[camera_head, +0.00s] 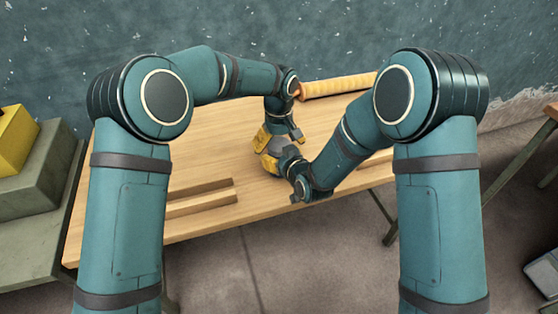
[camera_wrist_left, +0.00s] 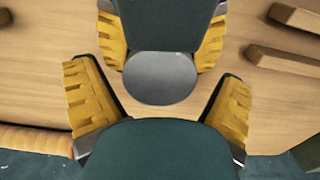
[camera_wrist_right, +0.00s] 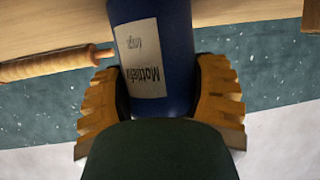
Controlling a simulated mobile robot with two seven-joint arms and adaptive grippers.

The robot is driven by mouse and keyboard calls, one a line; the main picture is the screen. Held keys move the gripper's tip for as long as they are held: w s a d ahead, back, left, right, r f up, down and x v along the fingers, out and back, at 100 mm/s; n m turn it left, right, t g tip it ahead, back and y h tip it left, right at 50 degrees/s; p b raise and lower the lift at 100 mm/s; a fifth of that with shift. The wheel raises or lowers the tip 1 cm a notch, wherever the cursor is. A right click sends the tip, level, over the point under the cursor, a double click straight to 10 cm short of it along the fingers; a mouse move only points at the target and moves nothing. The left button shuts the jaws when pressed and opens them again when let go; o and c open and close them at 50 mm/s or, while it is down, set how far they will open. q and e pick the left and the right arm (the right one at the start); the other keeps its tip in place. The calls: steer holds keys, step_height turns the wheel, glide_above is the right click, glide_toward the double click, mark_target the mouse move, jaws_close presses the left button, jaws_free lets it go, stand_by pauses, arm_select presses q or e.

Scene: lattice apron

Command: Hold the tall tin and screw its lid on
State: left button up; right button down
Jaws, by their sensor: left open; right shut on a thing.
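The tall tin (camera_wrist_right: 178,60) is blue with a pale printed label and sits between the yellow fingers of my right gripper (camera_wrist_right: 160,82), which is shut on it. In the left wrist view a flat grey disc (camera_wrist_left: 160,80) shows between both grippers' fingers; I cannot tell whether it is the lid or the tin's bare top. My left gripper (camera_wrist_left: 157,100) is open, pointing down over the disc, with its fingers apart from it. In the head view my left gripper (camera_head: 280,134) is above my right gripper (camera_head: 274,156), and together they mostly hide the tin.
A ribbed wooden roller (camera_head: 340,87) lies at the table's back edge, behind the arms. Wooden bars (camera_head: 200,197) lie at the front left of the table (camera_head: 130,160). A green case with a yellow object (camera_head: 14,138) stands left. The table's left-middle is clear.

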arm_select(q)
steer(key=c, duration=1.2)
steer(key=o, duration=1.2)
steer(key=shift+r, duration=0.1)
steer(key=shift+r, duration=2.15)
steer(key=shift+r, duration=0.15)
step_height(320, 180, up, 3)
steer(key=shift+r, duration=0.15)
